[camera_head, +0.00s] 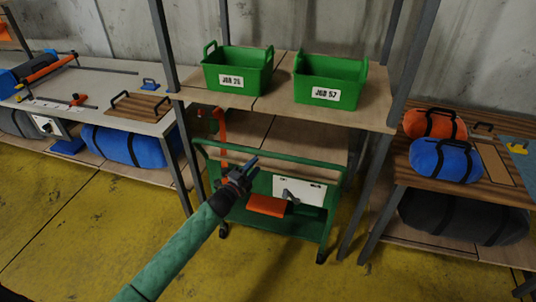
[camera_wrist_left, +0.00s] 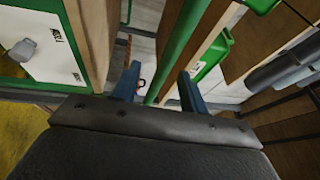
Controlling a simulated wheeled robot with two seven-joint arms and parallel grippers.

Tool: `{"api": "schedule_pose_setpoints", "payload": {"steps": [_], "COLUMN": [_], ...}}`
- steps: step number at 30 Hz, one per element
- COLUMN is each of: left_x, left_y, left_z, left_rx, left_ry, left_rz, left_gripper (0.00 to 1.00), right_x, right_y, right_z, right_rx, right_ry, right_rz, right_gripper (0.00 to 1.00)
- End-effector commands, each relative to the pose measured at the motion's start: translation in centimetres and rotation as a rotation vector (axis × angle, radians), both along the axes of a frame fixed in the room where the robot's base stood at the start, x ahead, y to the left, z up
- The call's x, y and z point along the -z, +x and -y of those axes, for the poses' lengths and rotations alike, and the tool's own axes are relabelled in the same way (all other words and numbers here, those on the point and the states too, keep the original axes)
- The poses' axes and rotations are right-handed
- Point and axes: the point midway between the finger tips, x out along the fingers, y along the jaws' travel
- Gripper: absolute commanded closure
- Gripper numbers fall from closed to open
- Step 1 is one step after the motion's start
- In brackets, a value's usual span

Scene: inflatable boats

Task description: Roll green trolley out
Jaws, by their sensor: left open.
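The green trolley (camera_head: 295,222) stands on the floor in the bay under the shelf, in the middle of the head view. Its green top bar (camera_head: 305,164) runs across its front. My left gripper (camera_head: 254,166) is open and empty in front of the trolley, close to the top bar. In the left wrist view, a green bar (camera_wrist_left: 176,55) passes between the two blue fingers of my left gripper (camera_wrist_left: 158,88). I cannot tell whether they touch it. My right gripper is not in view.
Two green bins, JOB 26 (camera_head: 238,68) and JOB 57 (camera_head: 330,80), sit on the shelf above. Grey shelf posts flank the trolley. A bench (camera_head: 100,90) is at left, another with bags (camera_head: 445,160) at right. The yellow floor (camera_head: 100,235) in front looks clear.

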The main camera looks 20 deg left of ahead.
Motion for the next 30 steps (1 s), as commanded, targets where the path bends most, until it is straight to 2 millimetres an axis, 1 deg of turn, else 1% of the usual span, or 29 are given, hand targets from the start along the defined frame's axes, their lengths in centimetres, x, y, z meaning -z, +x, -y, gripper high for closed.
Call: {"api": "schedule_pose_setpoints", "payload": {"steps": [3,8,11,21,25,30], "left_x": [-0.9,-1.1,-1.4,-2.2,-2.3,-2.3], "left_y": [-0.5,-0.1,0.7,4.7,5.8,6.5], "left_z": [0.8,1.0,1.3,3.0,3.4,3.7], "left_rx": [0.037,0.033,0.032,0.031,0.030,0.030], "left_ry": [0.051,0.082,0.081,0.080,0.079,0.079], "left_rz": [0.069,0.083,0.082,0.080,0.079,0.079], "left_gripper": [0.57,0.57,0.57,0.57,0.57,0.57], "right_x": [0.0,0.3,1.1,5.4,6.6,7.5], "right_y": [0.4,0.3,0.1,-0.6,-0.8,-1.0], "right_z": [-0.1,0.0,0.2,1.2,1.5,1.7], "right_rx": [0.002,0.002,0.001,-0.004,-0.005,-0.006], "right_ry": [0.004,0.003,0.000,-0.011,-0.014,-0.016], "right_rz": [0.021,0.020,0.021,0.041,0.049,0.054], "right_gripper": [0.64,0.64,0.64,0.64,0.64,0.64]}}
